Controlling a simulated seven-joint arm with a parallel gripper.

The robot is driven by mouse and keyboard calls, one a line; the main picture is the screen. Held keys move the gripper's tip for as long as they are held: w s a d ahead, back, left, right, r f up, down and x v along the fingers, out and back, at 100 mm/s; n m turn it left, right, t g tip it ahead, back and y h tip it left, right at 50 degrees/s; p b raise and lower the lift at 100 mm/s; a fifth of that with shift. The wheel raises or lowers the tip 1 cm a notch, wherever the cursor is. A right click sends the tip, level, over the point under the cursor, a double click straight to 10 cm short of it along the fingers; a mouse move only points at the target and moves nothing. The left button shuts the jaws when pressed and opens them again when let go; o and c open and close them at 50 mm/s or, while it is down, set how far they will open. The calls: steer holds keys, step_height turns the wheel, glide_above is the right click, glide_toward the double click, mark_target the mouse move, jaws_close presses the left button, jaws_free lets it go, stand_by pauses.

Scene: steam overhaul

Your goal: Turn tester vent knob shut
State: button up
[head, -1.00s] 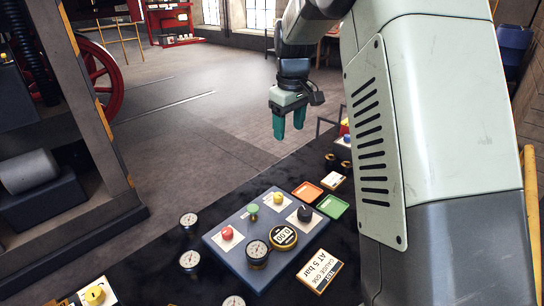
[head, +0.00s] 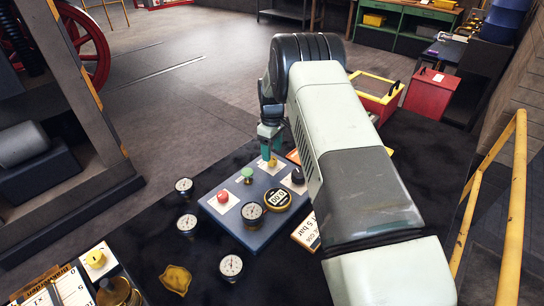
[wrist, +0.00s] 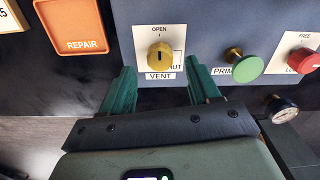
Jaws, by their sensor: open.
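The yellow vent knob (wrist: 160,57) sits on a white plate of the blue-grey tester panel (wrist: 200,15). In the head view the knob (head: 272,162) shows just below my gripper (head: 269,137). In the wrist view my gripper (wrist: 160,75) is open, with one green finger on each side of the knob's plate. The knob lies between the fingertip lines, and gaps show on both sides. Whether the tips reach down to its height I cannot tell.
The green prime knob (wrist: 249,64) and the red knob (wrist: 301,59) are right of the vent knob in the wrist view. An orange repair tray (wrist: 72,25) is at left.

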mark_target(272, 158)
steer(key=shift+f, duration=1.7)
steer(key=c, duration=1)
steer(key=shift+c, duration=0.2)
